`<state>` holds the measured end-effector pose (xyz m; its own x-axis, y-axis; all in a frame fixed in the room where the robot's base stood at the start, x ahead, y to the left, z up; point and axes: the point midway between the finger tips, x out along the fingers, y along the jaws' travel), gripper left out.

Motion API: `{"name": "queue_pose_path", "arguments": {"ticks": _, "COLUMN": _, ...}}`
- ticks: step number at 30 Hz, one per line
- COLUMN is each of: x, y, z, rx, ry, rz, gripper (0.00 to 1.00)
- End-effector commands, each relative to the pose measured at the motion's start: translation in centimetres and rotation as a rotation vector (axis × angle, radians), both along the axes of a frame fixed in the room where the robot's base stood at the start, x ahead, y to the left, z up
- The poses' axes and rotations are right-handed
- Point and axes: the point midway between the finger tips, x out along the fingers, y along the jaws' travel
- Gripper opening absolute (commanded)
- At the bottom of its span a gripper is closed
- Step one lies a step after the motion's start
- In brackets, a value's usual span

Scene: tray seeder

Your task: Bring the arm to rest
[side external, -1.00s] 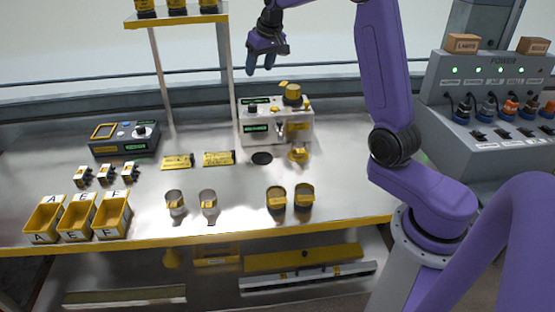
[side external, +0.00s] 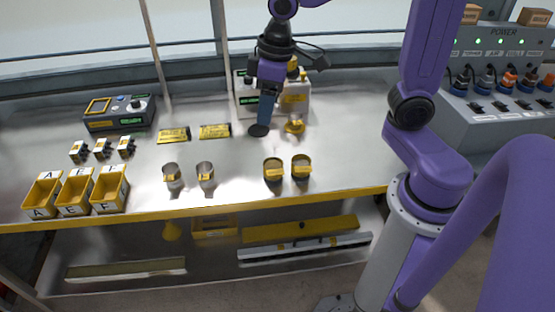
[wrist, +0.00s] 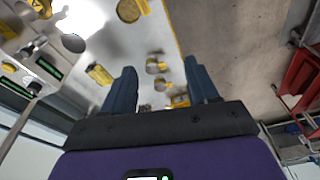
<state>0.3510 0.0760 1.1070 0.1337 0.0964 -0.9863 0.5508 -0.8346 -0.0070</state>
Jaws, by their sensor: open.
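My gripper (side external: 265,112) hangs above the back middle of the bench, in front of the white seeder machine (side external: 246,98), and hides part of it. In the wrist view its two blue fingers (wrist: 163,85) are spread apart with nothing held between them. The purple arm reaches in from the right. In the side view the fingertips appear over the dark round spot (side external: 259,130) on the bench; the height above it is hard to tell.
Two yellow-lidded cups (side external: 273,169) and two clear cups (side external: 172,175) stand near the front edge. Yellow bins (side external: 108,190) sit at the front left. A control box (side external: 120,115) is at the back left. A grey power unit (side external: 490,90) stands at the right.

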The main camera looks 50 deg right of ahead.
Motion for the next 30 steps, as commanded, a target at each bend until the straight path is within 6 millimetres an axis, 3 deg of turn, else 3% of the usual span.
{"name": "queue_pose_path", "arguments": {"ticks": 1, "x": -1.8, "y": 0.3, "z": -0.2, "rx": -0.006, "ry": 0.009, "rz": 0.047, "gripper": 0.59}}
{"name": "queue_pose_path", "arguments": {"ticks": 7, "x": -8.1, "y": 0.5, "z": -1.3, "rx": -0.036, "ry": 0.040, "rz": 0.212, "gripper": 0.59}}
{"name": "queue_pose_path", "arguments": {"ticks": 15, "x": -15.6, "y": -1.0, "z": -2.8, "rx": -0.081, "ry": 0.074, "rz": 0.418, "gripper": 0.59}}
{"name": "queue_pose_path", "arguments": {"ticks": 21, "x": -18.3, "y": -2.1, "z": -3.4, "rx": -0.103, "ry": 0.085, "rz": 0.500, "gripper": 0.59}}
{"name": "queue_pose_path", "arguments": {"ticks": 30, "x": -18.8, "y": -2.3, "z": -3.6, "rx": -0.106, "ry": 0.087, "rz": 0.515, "gripper": 0.59}}
